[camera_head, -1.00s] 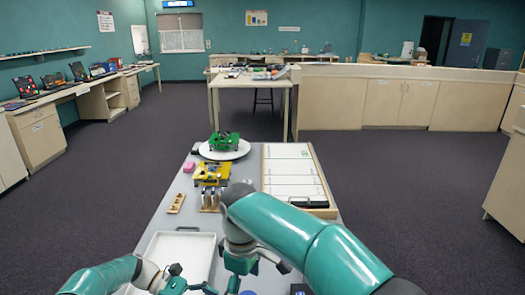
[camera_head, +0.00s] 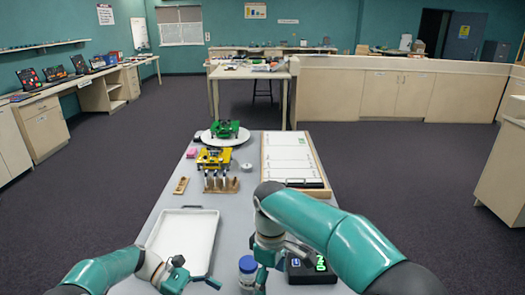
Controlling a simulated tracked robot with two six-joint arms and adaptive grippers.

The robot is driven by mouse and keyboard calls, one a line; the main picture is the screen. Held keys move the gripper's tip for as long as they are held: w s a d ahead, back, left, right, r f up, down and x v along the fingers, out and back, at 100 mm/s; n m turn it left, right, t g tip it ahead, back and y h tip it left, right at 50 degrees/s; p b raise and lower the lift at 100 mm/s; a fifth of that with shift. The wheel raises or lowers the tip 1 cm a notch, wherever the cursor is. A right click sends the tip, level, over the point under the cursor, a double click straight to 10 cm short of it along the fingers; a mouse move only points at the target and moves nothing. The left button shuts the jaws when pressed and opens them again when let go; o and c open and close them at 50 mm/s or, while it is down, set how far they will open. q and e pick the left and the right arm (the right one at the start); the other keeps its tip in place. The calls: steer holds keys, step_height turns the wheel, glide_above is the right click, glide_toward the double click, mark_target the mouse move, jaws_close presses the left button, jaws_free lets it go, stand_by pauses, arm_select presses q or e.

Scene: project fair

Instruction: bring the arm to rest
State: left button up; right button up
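My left arm comes in at the lower left, and its gripper (camera_head: 195,277) is over the near end of the grey table, by the near edge of the white tray (camera_head: 185,236). Its fingers look spread, with nothing between them. My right arm reaches in from the lower right, and its gripper (camera_head: 264,279) points down beside a jar with a blue lid (camera_head: 247,267). The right fingertips are partly hidden and cut by the picture's bottom edge, so I cannot tell whether they touch the jar.
A black device with green digits (camera_head: 308,268) lies right of the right gripper. Farther back stand a wooden rack with several pegs (camera_head: 220,186), a yellow board (camera_head: 214,160), a green board (camera_head: 226,129) on a white plate, and a framed white board (camera_head: 289,160). Open floor surrounds the table (camera_head: 234,206).

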steer(key=s+d+f+m+g+y, duration=0.1)
steer(key=s+d+f, duration=0.3)
steer(key=f, duration=0.2)
steer(key=s+d+f+m+g, duration=0.2)
steer(key=s+d+f, duration=0.15)
steer(key=f, duration=0.35)
steer(key=s+d+f+m+g+y, duration=0.1)
steer(key=s+d+f, duration=0.25)
steer(key=f, duration=0.25)
arm_select(q)
steer(key=s+d+f+m+t+y, duration=0.1)
steer(key=s+f+m+y, duration=0.3)
steer(key=s+f, duration=0.5)
steer(key=s+f+m+t+y, duration=0.3)
steer(key=s+f+m, duration=0.5)
steer(key=s, duration=0.7)
steer(key=shift+s+d+f+t+y, duration=0.2)
steer(key=shift+d+f+t+y, duration=0.15)
steer(key=shift+f+y, duration=0.5)
arm_select(e)
steer(key=s+f+m+t+y, duration=0.2)
steer(key=s+f+m+t, duration=0.3)
steer(key=s+f+m, duration=0.5)
steer(key=shift+s+a+t, duration=0.3)
steer(key=shift+s+a, duration=0.05)
steer(key=shift+s, duration=1.05)
